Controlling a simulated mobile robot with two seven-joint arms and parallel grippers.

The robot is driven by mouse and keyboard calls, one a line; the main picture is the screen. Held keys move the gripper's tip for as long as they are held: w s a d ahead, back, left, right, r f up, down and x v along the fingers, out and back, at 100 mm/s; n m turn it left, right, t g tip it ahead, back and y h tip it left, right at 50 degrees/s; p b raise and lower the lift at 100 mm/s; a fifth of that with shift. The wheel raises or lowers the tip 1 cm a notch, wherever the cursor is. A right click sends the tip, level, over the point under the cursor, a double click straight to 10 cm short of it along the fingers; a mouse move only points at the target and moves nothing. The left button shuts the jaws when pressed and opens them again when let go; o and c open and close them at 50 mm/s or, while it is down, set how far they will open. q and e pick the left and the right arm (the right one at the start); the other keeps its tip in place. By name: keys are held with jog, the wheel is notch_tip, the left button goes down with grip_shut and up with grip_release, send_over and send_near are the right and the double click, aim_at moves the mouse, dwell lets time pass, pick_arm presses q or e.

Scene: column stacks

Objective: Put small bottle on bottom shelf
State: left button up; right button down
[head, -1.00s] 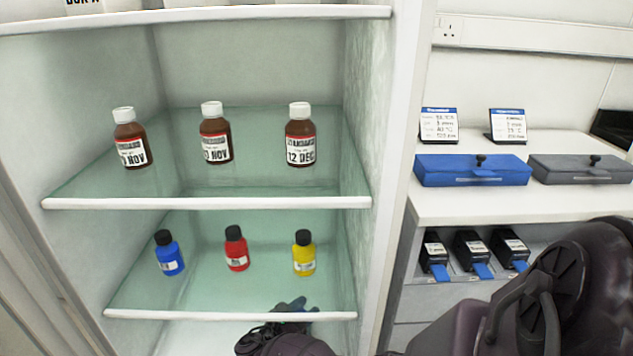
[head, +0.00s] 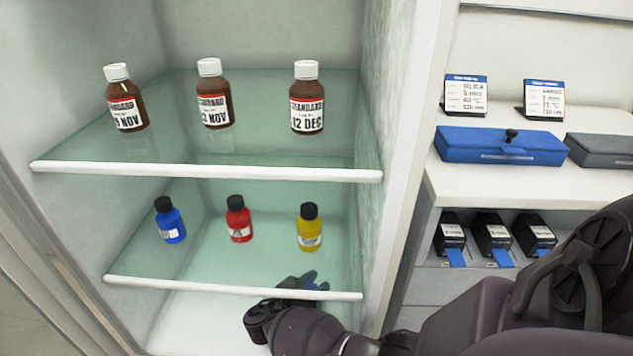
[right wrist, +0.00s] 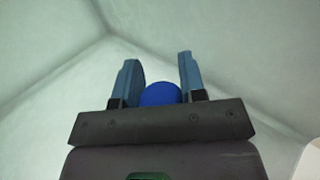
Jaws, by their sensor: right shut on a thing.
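My right gripper (head: 308,281) is inside the cabinet, low down at the front right, seen partly through the glass of the lower shelf (head: 235,287). In the right wrist view its two blue-grey fingers (right wrist: 160,72) stand either side of a rounded blue thing (right wrist: 160,94), which I take to be the small bottle. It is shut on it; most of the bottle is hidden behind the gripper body. In the head view the held bottle cannot be made out. The white bottom shelf (head: 190,320) lies below the glass shelf. My left gripper is not in view.
Blue (head: 170,222), red (head: 238,220) and yellow (head: 309,230) bottles stand on the lower glass shelf, just above my gripper. Brown bottles (head: 307,105) stand on the shelf above. The cabinet's right wall edge (head: 402,180) is beside my arm. The visible bottom left looks clear.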

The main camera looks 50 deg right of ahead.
jog(key=shift+f, duration=0.15)
jog(key=c, duration=0.7)
grip_release()
jog(key=shift+a+r, duration=0.2)
jog(key=shift+a, duration=0.05)
jog(key=a, duration=1.1)
jog(key=shift+w+a+p, duration=0.2)
jog(key=shift+w+p, duration=0.15)
jog(key=shift+w, duration=0.1)
jog(key=shift+w+a, duration=0.1)
